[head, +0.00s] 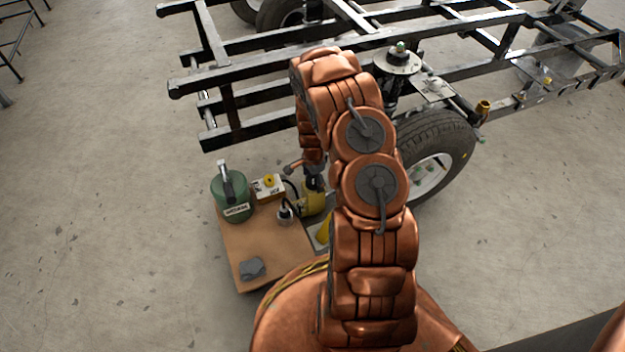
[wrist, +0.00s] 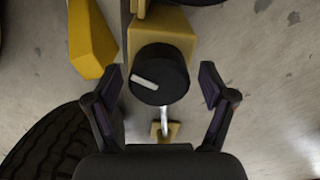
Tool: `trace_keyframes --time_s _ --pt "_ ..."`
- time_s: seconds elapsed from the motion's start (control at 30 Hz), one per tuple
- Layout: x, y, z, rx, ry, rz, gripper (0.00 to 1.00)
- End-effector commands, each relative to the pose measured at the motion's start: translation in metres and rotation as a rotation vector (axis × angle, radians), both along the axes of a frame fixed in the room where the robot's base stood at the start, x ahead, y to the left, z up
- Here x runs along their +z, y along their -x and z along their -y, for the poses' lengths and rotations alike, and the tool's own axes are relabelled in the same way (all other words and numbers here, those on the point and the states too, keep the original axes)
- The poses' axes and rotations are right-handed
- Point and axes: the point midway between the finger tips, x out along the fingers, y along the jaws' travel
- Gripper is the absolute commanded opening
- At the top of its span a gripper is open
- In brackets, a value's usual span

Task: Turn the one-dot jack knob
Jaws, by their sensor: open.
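A round black knob (wrist: 160,74) with one short white bar on its face sits on a yellow body (wrist: 165,30) in the wrist view. My gripper (wrist: 160,80) is open, with one finger on each side of the knob and visible gaps to both. In the head view my gripper (head: 314,184) is a small dark shape low beside a yellow part (head: 313,202), left of the wheel. My arm covers much of this area, and I cannot make out the knob there.
A brown board (head: 262,243) holds a green canister (head: 232,196), a white box with a yellow button (head: 269,186) and a grey cloth (head: 252,268). A tyre (head: 440,145) and the black chassis frame (head: 240,75) stand close by. A yellow wedge (wrist: 91,40) is left of the knob.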

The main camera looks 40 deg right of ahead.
Motion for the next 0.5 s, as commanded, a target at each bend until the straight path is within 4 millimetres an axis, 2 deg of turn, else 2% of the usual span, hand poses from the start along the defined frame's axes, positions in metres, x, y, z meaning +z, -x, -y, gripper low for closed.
trace_keyframes --time_s 0.27,0.5 --pt "0.015 -0.001 0.001 0.000 0.002 0.001 0.82" --pt "0.045 -0.002 0.001 0.001 0.003 0.004 0.82"
